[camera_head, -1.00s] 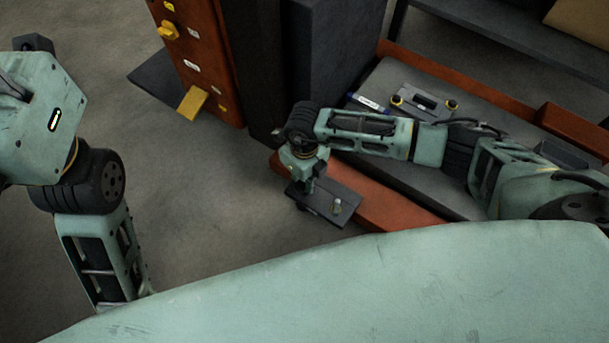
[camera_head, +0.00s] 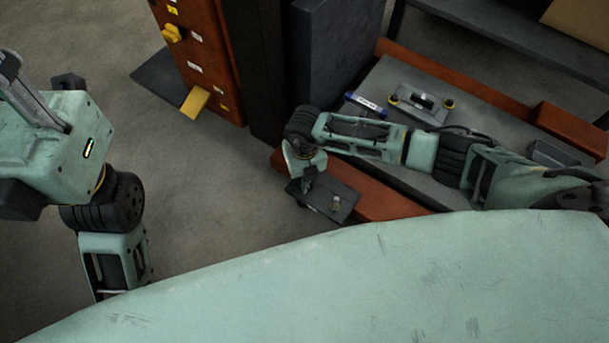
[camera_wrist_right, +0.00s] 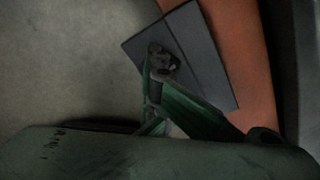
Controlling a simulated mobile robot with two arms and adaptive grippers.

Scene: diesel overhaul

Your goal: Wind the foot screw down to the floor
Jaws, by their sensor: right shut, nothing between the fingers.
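In the right wrist view the plate (camera_wrist_right: 205,55) lies beyond the fingers (camera_wrist_right: 155,70), and a dark knob-like shape there is too dim to separate from the fingertips. My left arm is at the left edge; its gripper's jaws cannot be made out.
The orange base rail (camera_head: 378,192) runs beside the plate. A grey bed (camera_head: 385,78) carries a metal block with yellow-ringed knobs (camera_head: 422,103) and a blue-and-white marker-like item (camera_head: 366,102). An orange cabinet (camera_head: 198,60) stands behind. Bare floor (camera_head: 215,190) lies to the left.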

